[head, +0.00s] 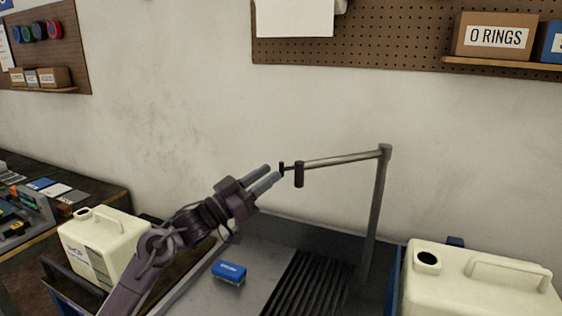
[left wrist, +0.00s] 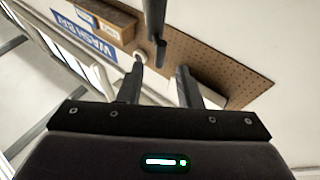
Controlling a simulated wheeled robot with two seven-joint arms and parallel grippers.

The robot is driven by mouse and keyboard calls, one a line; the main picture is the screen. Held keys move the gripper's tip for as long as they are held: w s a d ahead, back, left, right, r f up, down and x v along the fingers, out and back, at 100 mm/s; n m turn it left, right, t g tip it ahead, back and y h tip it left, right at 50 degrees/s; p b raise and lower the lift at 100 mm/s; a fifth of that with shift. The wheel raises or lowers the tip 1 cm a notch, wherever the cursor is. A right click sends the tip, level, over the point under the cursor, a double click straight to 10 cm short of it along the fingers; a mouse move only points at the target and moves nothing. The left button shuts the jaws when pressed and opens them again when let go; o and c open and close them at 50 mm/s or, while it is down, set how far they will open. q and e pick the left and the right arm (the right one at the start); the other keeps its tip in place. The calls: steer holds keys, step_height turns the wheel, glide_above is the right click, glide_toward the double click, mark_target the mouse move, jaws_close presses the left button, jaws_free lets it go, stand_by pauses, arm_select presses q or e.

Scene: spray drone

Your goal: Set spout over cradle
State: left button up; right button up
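The spout (head: 342,160) is a grey metal tube that reaches left from the top of an upright post (head: 377,215). A dark nozzle (head: 299,174) hangs near its free end, and a small dark upright piece (head: 281,168) stands at the tip. My left gripper (head: 272,175) is open just left of that tip. In the left wrist view the dark spout (left wrist: 155,28) comes down from the top, its end between the open fingers of my gripper (left wrist: 160,68); I cannot tell whether they touch. A black ribbed rack (head: 310,284), possibly the cradle, lies below the spout. My right gripper is not in view.
A blue brush (head: 229,271) lies on the grey basin surface (head: 248,252). A cream jug (head: 103,245) stands at left and another (head: 480,282) at right. A pegboard (head: 400,39) hangs on the wall behind. The air above the basin left of the post is mostly free.

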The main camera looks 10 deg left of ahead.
mark_target(281, 165)
arm_select(q)
steer(key=p+x, duration=0.1)
steer(key=x, duration=0.4)
steer(key=shift+p, duration=0.3)
steer(key=shift+c, duration=0.2)
jaws_close()
